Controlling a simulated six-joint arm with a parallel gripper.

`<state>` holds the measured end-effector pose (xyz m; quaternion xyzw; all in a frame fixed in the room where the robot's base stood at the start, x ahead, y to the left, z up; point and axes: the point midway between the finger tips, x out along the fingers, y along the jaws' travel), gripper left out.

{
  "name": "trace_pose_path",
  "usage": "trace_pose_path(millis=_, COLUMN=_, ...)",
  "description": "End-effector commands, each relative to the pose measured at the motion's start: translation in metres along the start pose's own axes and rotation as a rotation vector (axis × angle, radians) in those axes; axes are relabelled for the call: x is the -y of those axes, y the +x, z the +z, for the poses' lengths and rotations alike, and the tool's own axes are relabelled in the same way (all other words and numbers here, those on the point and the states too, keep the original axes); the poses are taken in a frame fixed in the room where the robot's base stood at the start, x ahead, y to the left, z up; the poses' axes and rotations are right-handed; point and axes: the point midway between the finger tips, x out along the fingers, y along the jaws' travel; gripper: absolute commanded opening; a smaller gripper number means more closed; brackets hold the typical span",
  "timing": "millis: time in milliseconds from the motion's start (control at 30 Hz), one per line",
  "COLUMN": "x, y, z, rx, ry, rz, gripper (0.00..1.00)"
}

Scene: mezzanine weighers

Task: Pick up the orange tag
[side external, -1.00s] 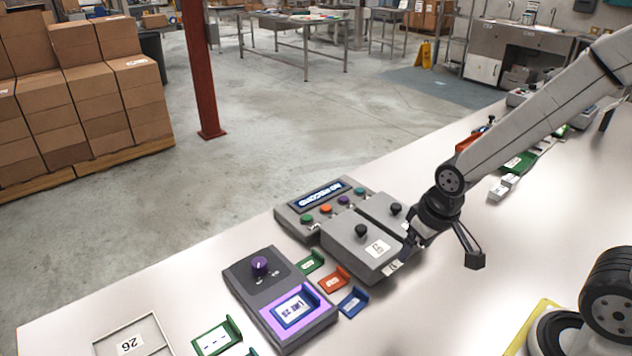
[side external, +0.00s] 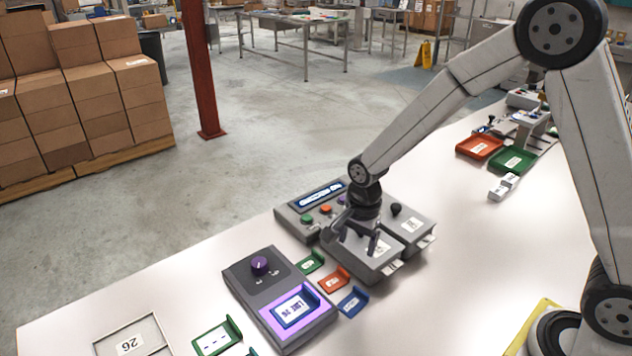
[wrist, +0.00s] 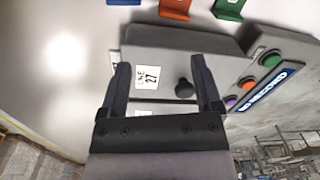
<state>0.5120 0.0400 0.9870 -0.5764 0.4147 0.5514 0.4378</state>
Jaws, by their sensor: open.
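The orange tag (side external: 333,280) is a small L-shaped holder with a white label. It lies on the table between a green tag (side external: 311,261) and a blue tag (side external: 352,301), in front of the grey boxes. In the wrist view the orange tag (wrist: 176,9) is at the top edge, partly cut off, beyond the fingertips. My gripper (side external: 357,238) is open and empty, pointing down over the near grey lidded box (side external: 368,268), to the back right of the orange tag. In the wrist view its fingers (wrist: 160,68) straddle a "LINE 27" label and a black knob (wrist: 184,88).
A grey console (side external: 250,288) with a purple knob is left of the tags. Red (side external: 480,146) and green (side external: 512,159) trays sit at the back right. The table's right middle is clear.

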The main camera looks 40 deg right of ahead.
Motion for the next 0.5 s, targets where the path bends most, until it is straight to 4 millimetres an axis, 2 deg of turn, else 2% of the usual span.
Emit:
trace_pose_path(millis=200, x=0.019, y=0.017, z=0.005, rx=0.002, ry=0.235, rz=0.035, gripper=0.82)
trace_pose_path(millis=500, x=0.027, y=0.024, z=0.007, rx=0.000, ry=0.348, rz=0.049, gripper=0.82)
